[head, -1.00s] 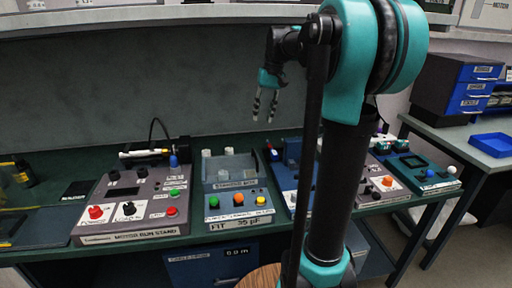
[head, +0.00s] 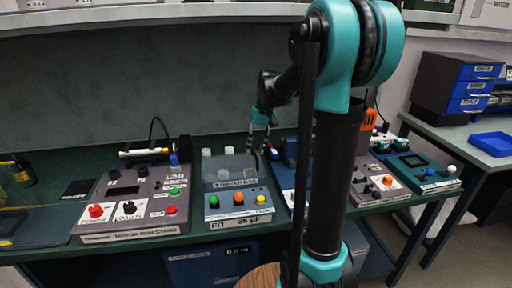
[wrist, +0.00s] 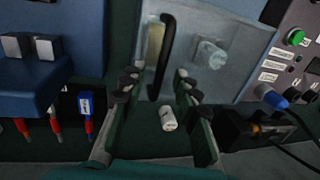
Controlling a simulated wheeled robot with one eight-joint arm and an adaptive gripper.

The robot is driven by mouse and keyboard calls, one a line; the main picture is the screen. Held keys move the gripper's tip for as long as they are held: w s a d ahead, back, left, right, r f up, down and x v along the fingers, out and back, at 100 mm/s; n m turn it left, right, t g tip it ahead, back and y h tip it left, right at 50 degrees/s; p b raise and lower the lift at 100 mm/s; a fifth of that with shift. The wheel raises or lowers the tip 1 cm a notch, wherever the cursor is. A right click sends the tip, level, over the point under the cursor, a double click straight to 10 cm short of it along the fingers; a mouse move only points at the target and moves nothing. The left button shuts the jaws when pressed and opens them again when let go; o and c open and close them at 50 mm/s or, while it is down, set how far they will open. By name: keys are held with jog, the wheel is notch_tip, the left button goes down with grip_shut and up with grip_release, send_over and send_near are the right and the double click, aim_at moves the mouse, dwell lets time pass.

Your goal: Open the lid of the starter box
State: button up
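My gripper (head: 260,149) is open, above the lid's right rear side. In the wrist view its fingers (wrist: 158,88) spread on either side of the handle's near end. Contact cannot be told. A white cylinder (wrist: 168,118) shows between the fingers.
The motor run stand (head: 135,205) is left of the box, with a cable and a blue plug behind. A blue unit (head: 287,178) stands close on the right, partly hidden by my arm. Red and blue probes (wrist: 85,112) show near my gripper.

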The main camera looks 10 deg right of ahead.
jog(key=shift+c, duration=0.4)
grip_shut()
jog(key=shift+r, duration=0.1)
